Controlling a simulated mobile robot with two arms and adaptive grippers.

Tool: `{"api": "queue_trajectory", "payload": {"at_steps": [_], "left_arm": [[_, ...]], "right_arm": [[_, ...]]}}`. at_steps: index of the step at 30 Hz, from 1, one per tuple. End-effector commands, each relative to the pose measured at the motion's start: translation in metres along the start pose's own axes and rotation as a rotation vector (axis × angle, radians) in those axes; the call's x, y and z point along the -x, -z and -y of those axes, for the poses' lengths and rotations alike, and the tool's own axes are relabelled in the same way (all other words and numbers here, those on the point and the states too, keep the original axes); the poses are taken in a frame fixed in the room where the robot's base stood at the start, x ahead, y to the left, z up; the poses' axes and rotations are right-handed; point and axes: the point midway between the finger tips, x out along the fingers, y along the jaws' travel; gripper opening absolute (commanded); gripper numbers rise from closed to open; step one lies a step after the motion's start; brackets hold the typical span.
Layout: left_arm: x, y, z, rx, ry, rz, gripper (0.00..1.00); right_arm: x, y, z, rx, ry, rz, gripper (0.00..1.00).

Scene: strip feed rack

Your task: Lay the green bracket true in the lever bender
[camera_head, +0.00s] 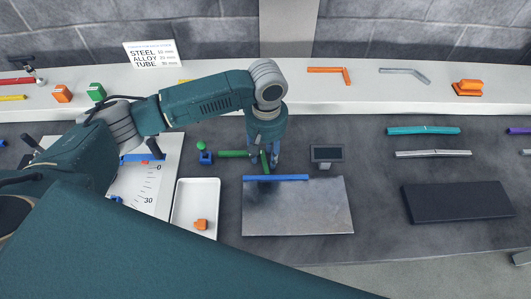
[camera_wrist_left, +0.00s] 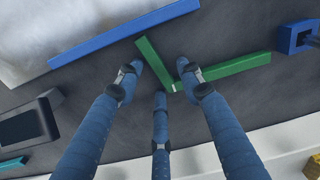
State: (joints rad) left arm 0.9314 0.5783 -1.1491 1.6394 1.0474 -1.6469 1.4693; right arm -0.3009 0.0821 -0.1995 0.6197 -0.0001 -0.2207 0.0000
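The green bracket (camera_head: 233,154) lies on the dark bench behind the blue bar; it is bent, with a long and a short leg. In the left wrist view the bracket's long leg (camera_wrist_left: 230,68) points right, and the short leg lies between the fingers. My left gripper (camera_head: 264,165) points down over the bend; its fingers (camera_wrist_left: 160,78) are spread around the short leg with gaps visible. A white board with an angle scale (camera_head: 147,190) and a blue bar on it stands at left, partly hidden by my arm; I cannot tell if it is the lever bender. My right gripper is out of view.
A blue bar (camera_head: 276,178) lies along the back edge of a metal plate (camera_head: 298,212). A blue block with a green knob (camera_head: 205,157) stands left of the bracket. A small display (camera_head: 326,153) stands right of my gripper. A white tray (camera_head: 183,230) holds an orange piece.

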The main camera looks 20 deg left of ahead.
Motion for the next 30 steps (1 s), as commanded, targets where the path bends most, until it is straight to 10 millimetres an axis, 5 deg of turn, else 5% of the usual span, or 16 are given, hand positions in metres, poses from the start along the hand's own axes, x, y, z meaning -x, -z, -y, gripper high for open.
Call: {"api": "queue_trajectory", "payload": {"at_steps": [5,19,30], "left_arm": [[0.014,0.001,-0.001,0.0,-0.004,-0.002,0.37],[0.105,0.001,-0.001,0.0,-0.003,-0.002,0.37],[0.122,0.0,0.0,0.0,0.0,0.0,0.37]], "right_arm": [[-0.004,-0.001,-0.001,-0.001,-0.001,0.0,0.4],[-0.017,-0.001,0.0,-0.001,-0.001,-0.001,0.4],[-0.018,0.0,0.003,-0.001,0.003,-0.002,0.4]]}}
